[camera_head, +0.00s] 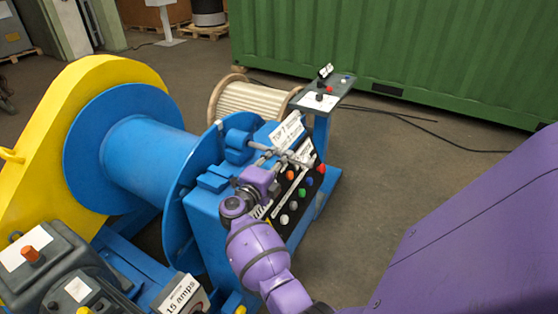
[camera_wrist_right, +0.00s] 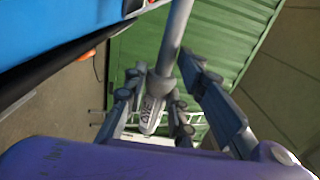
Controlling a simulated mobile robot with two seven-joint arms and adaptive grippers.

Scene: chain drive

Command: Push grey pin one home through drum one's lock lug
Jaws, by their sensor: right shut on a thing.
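A grey pin (camera_head: 291,155) shows as a thin rod at the top of the blue stand, to the right of the big blue drum (camera_head: 150,150). My right gripper (camera_head: 277,162) is shut on it. My left gripper is not in view.
A black panel with coloured buttons (camera_head: 294,190) lies just below my gripper. A yellow guard (camera_head: 95,75) stands at left and a small grey table (camera_head: 335,92) behind. A wooden reel (camera_head: 247,99) and green container (camera_head: 420,50) are further back.

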